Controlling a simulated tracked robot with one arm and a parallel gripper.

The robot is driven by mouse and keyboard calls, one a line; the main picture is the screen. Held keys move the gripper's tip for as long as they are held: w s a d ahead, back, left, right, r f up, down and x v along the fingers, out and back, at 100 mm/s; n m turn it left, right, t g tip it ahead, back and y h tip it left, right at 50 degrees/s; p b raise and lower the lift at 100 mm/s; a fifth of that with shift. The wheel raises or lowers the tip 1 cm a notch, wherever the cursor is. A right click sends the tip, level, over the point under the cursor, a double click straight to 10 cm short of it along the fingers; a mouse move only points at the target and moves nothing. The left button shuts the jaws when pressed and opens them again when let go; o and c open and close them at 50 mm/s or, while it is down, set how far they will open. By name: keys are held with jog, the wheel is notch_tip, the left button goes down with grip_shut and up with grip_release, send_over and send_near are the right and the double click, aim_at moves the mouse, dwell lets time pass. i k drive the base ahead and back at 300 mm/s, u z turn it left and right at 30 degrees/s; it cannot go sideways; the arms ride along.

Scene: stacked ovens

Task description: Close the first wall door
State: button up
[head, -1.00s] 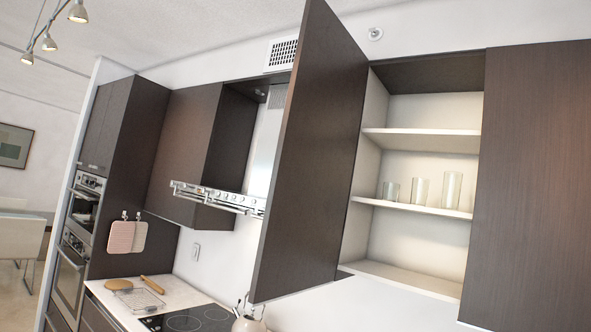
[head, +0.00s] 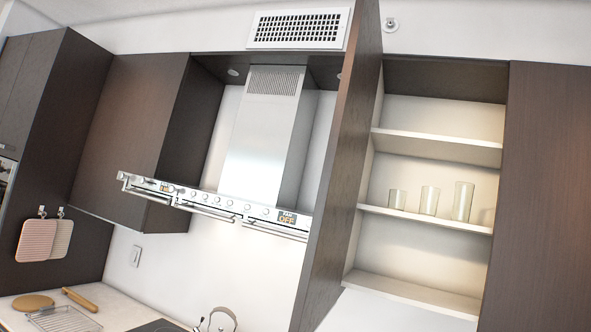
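The dark wood door (head: 343,170) of a wall cabinet stands wide open in the head view, seen nearly edge-on. It is hinged at the left side of the open cabinet (head: 428,288). Inside, three clear glasses (head: 429,201) stand on a middle shelf, with an upper shelf and a bare bottom below. My gripper is not in view, so its place relative to the door does not show.
A steel range hood (head: 262,140) with a control strip (head: 200,200) hangs left of the door. A closed dark cabinet (head: 545,190) adjoins on the right. The counter (head: 120,305) below holds boards, a rack and a kettle (head: 222,318).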

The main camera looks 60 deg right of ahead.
aim_at(321, 275)
jog(key=z, duration=0.05)
jog(key=i, duration=2.6)
jog(key=z, duration=3.2)
jog(key=k, duration=0.6)
jog(key=z, duration=0.2)
jog(key=i, duration=0.45)
